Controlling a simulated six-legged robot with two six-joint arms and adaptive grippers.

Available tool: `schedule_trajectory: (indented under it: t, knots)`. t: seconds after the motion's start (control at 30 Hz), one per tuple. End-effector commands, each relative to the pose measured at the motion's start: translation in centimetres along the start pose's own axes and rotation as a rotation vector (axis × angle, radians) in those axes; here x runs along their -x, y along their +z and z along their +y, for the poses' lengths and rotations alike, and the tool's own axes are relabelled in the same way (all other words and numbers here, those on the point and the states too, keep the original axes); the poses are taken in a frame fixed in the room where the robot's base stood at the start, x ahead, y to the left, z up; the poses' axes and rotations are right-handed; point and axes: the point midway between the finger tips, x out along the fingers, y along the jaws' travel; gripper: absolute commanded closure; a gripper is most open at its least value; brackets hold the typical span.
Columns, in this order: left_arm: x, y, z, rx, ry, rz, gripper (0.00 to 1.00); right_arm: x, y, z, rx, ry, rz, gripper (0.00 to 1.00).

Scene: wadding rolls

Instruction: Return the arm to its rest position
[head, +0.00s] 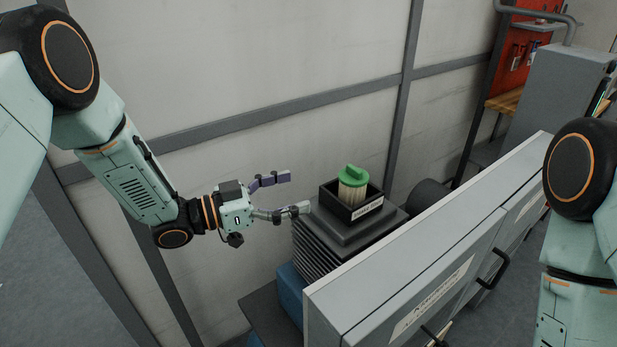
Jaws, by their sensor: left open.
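My left arm comes in from the left, and its gripper (296,193) is open and empty. The fingers point right, toward a black square holder (366,211) on top of a dark grey ribbed stand. A pale cylinder with a green cap (351,177) stands upright in the holder. The fingertips are left of the holder, with a visible gap between them and the cylinder. My right arm shows at the right edge, but its gripper is out of the picture.
A long grey cabinet (411,265) with dark handles runs diagonally in front of the stand. A panelled wall (270,60) with grey beams is behind. A grey machine (558,100) and a red tool board (519,48) are at the back right.

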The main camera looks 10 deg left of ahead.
Motion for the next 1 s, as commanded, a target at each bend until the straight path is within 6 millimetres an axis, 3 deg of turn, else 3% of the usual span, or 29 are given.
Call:
schedule_trajectory:
  t: [0.47, 1.0]
  knots:
    - [-0.8, 0.1, 0.1, -0.001, 0.003, -0.002, 0.15, 0.0, 0.0, 0.0, 0.000, 0.000, 0.000, 1.00]
    - [-9.2, 0.1, 0.1, -0.003, 0.004, -0.003, 0.15, 0.0, 0.0, 0.0, 0.000, 0.000, 0.000, 1.00]
